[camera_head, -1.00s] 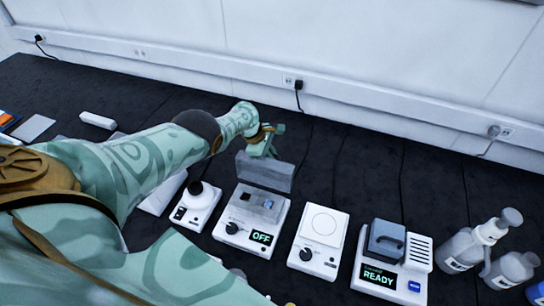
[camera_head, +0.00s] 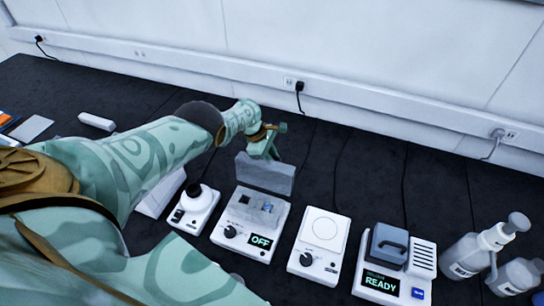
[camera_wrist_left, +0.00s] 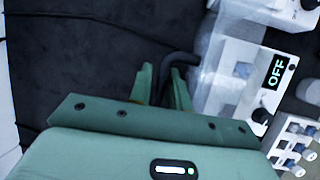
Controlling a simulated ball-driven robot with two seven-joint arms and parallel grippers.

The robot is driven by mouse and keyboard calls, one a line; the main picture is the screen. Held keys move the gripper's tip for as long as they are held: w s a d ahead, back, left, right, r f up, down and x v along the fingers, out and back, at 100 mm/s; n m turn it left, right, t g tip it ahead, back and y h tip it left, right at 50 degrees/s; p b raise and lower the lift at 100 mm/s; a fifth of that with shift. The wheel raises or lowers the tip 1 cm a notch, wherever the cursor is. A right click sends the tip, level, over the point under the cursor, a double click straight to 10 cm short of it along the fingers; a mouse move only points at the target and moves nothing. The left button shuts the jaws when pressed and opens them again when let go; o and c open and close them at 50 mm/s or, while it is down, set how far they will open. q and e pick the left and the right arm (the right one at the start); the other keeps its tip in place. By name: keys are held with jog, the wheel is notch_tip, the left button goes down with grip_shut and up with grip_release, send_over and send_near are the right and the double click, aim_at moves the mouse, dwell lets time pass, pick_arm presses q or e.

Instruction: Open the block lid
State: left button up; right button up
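The block heater (camera_head: 228,240), a white unit with an OFF display, stands mid-bench in the head view. Its translucent grey block lid (camera_head: 265,174) stands raised, nearly upright, at the unit's back edge, leaving the grey block uncovered. My left gripper (camera_head: 272,134) is at the lid's top edge. In the left wrist view its green fingers (camera_wrist_left: 164,84) stand slightly apart, with a dark hooked handle (camera_wrist_left: 183,58) running between them. A narrow dark gap seems to separate the handle from the left finger; firm contact is not visible. My right gripper is not in view.
A white device with a black knob (camera_head: 196,196) stands left of the heater. A flat plate unit (camera_head: 320,245) and a READY unit (camera_head: 424,258) stand right. Bottles (camera_head: 478,250) are at far right. The dark bench behind (camera_head: 345,160) is mostly clear, with cables.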

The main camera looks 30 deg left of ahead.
pick_arm(q)
jog(key=shift+r, duration=0.1)
jog(key=p+v, duration=0.5)
jog(key=v, duration=0.1)
jog(key=shift+w+d+r+p, duration=0.1)
jog(key=shift+d+p, duration=0.05)
jog(key=shift+p, duration=0.15)
jog(key=s+a+f, duration=0.1)
jog(key=s+a, duration=0.5)
jog(key=a, duration=0.4)
jog(key=shift+b, duration=0.45)
jog(key=shift+s+a+f, duration=0.1)
jog(key=shift+f, duration=0.1)
